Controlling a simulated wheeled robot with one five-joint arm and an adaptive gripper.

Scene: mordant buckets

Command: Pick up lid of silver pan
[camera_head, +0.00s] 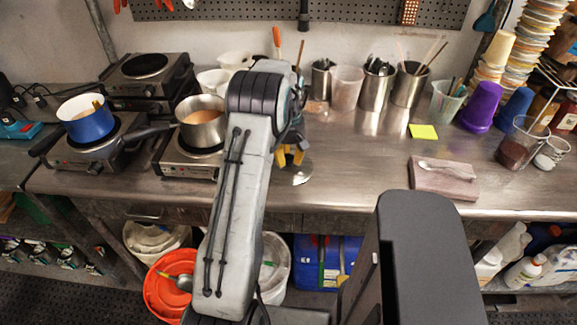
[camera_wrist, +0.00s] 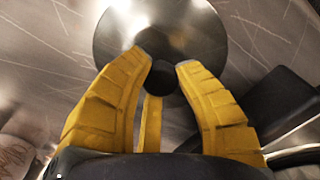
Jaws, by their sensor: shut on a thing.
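The silver lid (camera_head: 302,174) is at the steel worktop, right of the silver pan; whether it rests there or hangs just above I cannot tell. In the wrist view the lid (camera_wrist: 195,25) is a round shiny disc with a dark knob (camera_wrist: 160,78). My gripper (camera_head: 290,156) has yellow fingers closed around that knob, as the wrist view shows (camera_wrist: 163,66). The arm hides part of the lid in the head view. The silver pan (camera_head: 205,134) stands uncovered on a hot plate, with orange-brown liquid inside and its dark handle pointing left.
A blue pot (camera_head: 88,124) stands on another hot plate at the left. Metal canisters (camera_head: 375,88) and a clear container (camera_head: 347,86) line the back. A yellow note (camera_head: 423,132) and a pinkish block (camera_head: 445,180) lie to the right. The worktop between is clear.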

